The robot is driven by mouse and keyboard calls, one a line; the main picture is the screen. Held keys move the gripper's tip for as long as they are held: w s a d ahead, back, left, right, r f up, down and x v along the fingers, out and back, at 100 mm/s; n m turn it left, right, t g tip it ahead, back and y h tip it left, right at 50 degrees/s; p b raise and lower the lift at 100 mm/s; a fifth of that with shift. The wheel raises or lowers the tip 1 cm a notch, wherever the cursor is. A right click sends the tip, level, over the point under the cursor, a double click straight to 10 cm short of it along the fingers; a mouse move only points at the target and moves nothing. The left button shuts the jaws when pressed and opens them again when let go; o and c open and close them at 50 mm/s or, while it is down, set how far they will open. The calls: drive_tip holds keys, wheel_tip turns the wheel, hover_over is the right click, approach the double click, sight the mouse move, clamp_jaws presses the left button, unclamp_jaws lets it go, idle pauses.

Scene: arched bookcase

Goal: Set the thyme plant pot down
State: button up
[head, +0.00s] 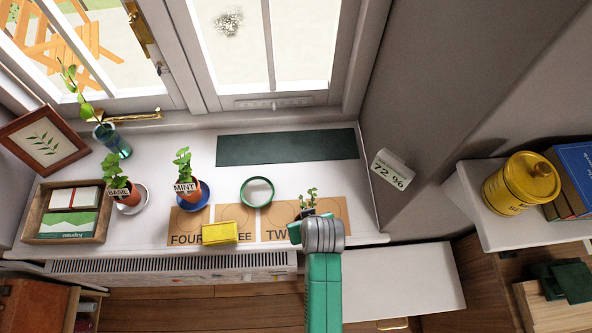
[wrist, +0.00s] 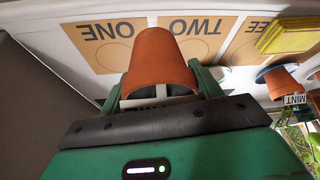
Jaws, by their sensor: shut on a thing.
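My gripper (head: 304,224) is shut on the thyme plant pot. In the wrist view, the orange terracotta pot (wrist: 160,65) sits between the two green fingers (wrist: 160,92), its narrow base towards the top of that upside-down picture. In the head view, small green thyme leaves (head: 309,195) show above my gripper, which hides most of the pot. The pot is over the right part of the row of tan cards, near card TWO (head: 275,232); in the wrist view, card ONE (wrist: 108,45) is beside it. I cannot tell whether the pot touches the sill.
A yellow block (head: 220,232) lies across the cards to the left. The mint pot (head: 198,193) and basil pot (head: 124,194) stand further left. A dark green mat (head: 287,147) lies at the back by the window.

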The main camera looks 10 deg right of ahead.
drive_tip(key=w+d+b, duration=0.1)
drive_tip(key=w+d, duration=0.1)
drive_tip(key=w, duration=0.2)
drive_tip(key=w+d+f+b, duration=0.1)
drive_tip(key=w+d+b, duration=0.1)
drive_tip(key=w, duration=0.3)
drive_tip(key=w+d+b, duration=0.1)
drive_tip(key=w+d, duration=0.3)
drive_tip(key=shift+w+d+f, duration=0.15)
drive_tip(key=shift+w+d, duration=0.1)
drive_tip(key=shift+f+b, duration=0.9)
drive_tip(key=shift+f, duration=0.85)
drive_tip(key=shift+f, duration=0.2)
drive_tip(key=o, duration=1.2)
drive_tip(key=shift+c, duration=0.2)
drive_tip(key=p+v, duration=0.4)
drive_tip(key=v, duration=0.8)
drive_tip(key=shift+r, duration=0.2)
